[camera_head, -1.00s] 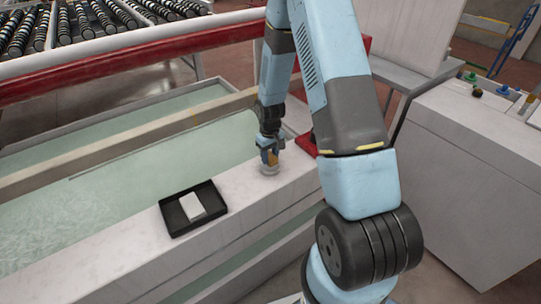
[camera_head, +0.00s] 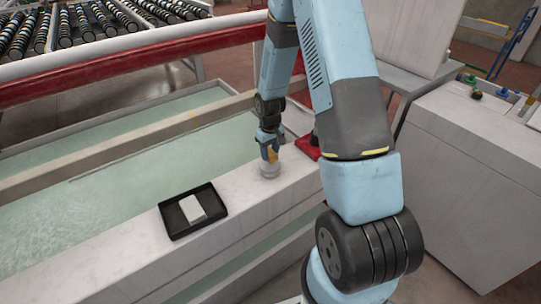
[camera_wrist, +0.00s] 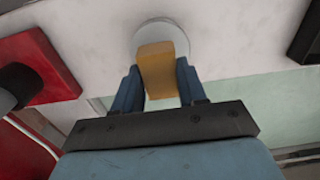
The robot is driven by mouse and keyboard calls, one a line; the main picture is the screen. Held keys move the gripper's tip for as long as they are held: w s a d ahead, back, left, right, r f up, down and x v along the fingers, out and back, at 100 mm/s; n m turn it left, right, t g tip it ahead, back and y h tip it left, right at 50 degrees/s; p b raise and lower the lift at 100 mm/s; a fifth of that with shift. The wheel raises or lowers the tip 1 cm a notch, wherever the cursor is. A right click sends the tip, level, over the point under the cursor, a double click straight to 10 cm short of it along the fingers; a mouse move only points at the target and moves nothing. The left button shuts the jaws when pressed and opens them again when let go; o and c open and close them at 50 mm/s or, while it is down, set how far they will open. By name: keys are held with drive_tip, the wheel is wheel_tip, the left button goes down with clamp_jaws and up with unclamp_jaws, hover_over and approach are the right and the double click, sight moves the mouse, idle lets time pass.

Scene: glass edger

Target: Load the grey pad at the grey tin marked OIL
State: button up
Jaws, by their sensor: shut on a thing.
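My gripper (camera_wrist: 157,88) is shut on an orange-tan block (camera_wrist: 157,68), held between its two blue fingers. In the head view, my gripper (camera_head: 268,148) points down over a small round grey tin (camera_head: 269,171) on the pale ledge. In the wrist view, the tin's pale round top (camera_wrist: 178,27) shows behind the block. I cannot tell whether the block touches it. No OIL marking is readable. A black tray (camera_head: 176,226) on the ledge, left of the tin, holds a light grey-white block (camera_head: 192,208). No grey face of the held block is visible.
The ledge (camera_head: 245,190) borders a water-filled trough (camera_head: 120,175) on the left. A red block-like fixture (camera_head: 308,146) stands just right of my gripper. A red rail (camera_head: 120,75) and rollers lie behind. A pale cabinet (camera_head: 455,170) stands at right.

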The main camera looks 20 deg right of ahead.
sight(270, 152)
drive_tip(key=shift+r, duration=1.9)
